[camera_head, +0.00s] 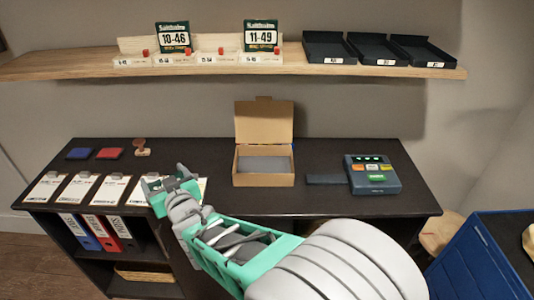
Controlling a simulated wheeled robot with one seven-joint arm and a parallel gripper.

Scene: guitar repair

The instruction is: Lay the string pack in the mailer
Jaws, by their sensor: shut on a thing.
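The mailer (264,179) looks to be the open cardboard box in the middle of the dark bench, lid raised at the back and a grey surface inside. Two string packs, marked 10-46 (174,38) and 11-49 (261,36), stand upright in the rack on the wall shelf. My gripper (156,184) is left of the mailer, over the clipboards. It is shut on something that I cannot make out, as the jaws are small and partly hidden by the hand.
Several clipboards (48,188) lie along the bench's left front. A stamp (141,147) and red and blue pads (109,153) lie behind them. Right of the mailer are a dark flat block (326,180) and a button device (372,175). Black trays (328,48) sit on the shelf (240,68).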

